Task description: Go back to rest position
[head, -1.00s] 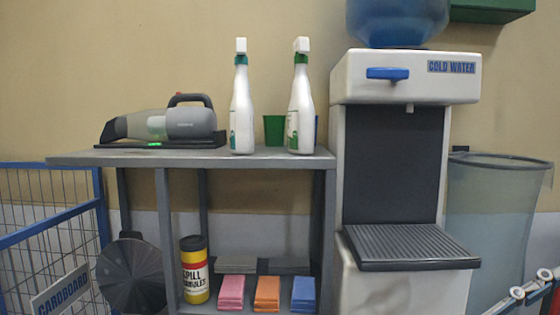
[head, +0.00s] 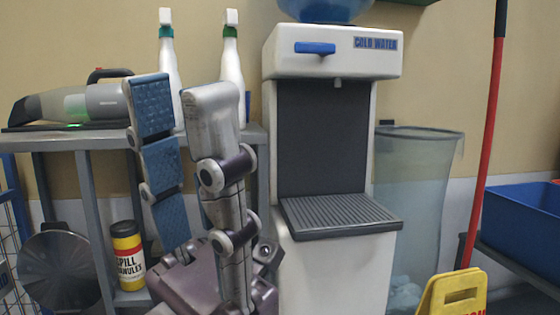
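My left gripper (head: 181,96) stands large in the front of the head view, fingers pointing up. Its two jointed fingers, with blue pads, are apart with nothing between them, so it is open and empty. It is in front of the grey shelf (head: 52,142) and hides part of it. Behind the fingers, two white spray bottles (head: 232,68) with green collars stand upright on the shelf top, their lower parts partly covered. My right gripper is not in view.
A hand vacuum (head: 75,103) lies on the shelf top. A spill granules can (head: 128,255) is below. The water dispenser (head: 340,255) stands just right of my gripper. Further right are a translucent bin (head: 415,190), yellow floor sign (head: 452,292), red pole (head: 487,140) and blue crate (head: 525,215).

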